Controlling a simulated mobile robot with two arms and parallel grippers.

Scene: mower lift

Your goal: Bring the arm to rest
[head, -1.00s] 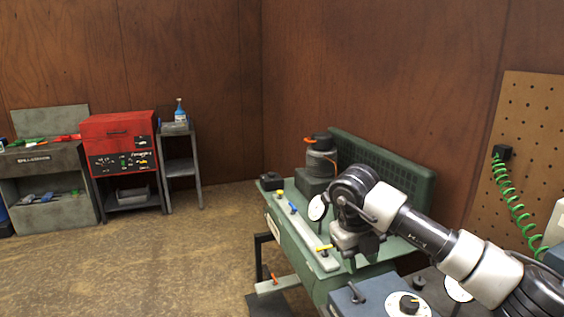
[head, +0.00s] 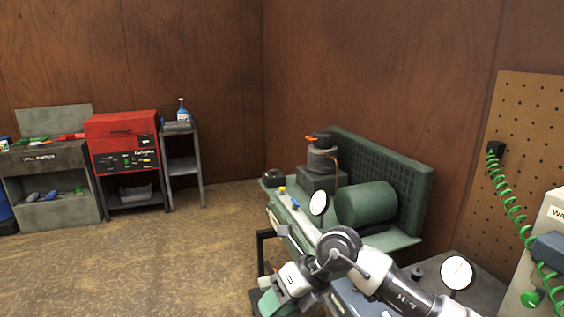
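My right arm comes in from the lower right and bends at a dark wrist joint in front of the green machine. My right gripper (head: 284,298) hangs low at the front left of the machine, near the bottom edge of the picture. Its fingers are small and partly cut off, so I cannot tell whether they are open or shut. I see nothing clearly held in it. My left gripper is not in view.
The green machine (head: 412,190) carries a green cylinder (head: 366,204) and a round dial (head: 319,203). Another dial (head: 456,272) stands at the lower right. A green coiled hose (head: 512,205) hangs by the pegboard (head: 545,130). A red cabinet (head: 121,130) stands far left. The floor (head: 150,260) between is clear.

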